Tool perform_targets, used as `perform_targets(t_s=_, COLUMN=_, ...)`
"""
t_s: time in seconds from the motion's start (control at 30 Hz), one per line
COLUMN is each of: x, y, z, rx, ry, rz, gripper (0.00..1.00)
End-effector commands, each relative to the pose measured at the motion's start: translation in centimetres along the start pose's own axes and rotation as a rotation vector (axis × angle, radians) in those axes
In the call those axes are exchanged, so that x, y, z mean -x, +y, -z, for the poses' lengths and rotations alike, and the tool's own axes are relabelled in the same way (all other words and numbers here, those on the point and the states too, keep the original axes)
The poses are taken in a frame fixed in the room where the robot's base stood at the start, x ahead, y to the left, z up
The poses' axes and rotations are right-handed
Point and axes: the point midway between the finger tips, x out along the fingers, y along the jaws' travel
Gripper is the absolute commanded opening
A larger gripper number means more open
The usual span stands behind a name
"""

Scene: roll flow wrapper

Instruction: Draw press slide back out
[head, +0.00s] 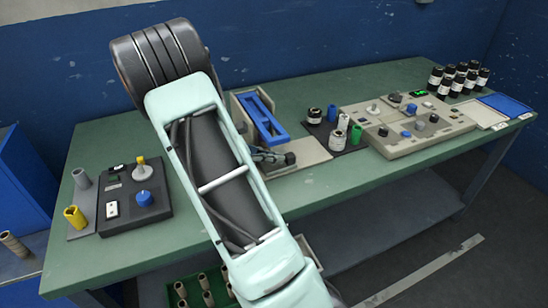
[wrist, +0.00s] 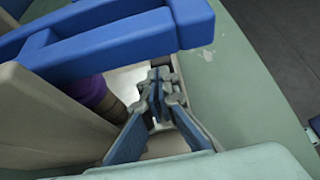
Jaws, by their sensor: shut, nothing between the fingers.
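The press slide appears as a blue frame (head: 262,121) in a beige fixture (head: 305,152) at the middle of the bench. In the wrist view its blue bars (wrist: 120,42) cross the top left, and the end of one bar lies just beyond my gripper. My gripper (head: 289,158) is low at the front of the fixture, below the blue frame. In the wrist view my gripper's fingertips (wrist: 159,76) are together and empty. A purple and brown cylinder (wrist: 92,90) sits beneath the blue bars, left of the fingers.
A dark control panel (head: 133,197) with a blue knob stands left on the green bench (head: 200,240). Several small rollers stand right of the fixture, beside a beige panel (head: 410,122) with knobs. Dark jars (head: 460,78) and a blue tray (head: 504,104) are far right.

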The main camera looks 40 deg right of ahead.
Motion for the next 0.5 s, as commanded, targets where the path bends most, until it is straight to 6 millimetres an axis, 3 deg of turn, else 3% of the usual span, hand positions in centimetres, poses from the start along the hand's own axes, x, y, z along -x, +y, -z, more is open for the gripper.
perform_targets(t_s=0.3, x=-3.5, y=0.0, z=-2.1, rx=-0.002, ry=-0.001, rz=0.003, gripper=0.0)
perform_targets(t_s=0.5, x=-3.8, y=0.0, z=-2.2, rx=0.0, ry=-0.001, rz=0.0, gripper=0.0)
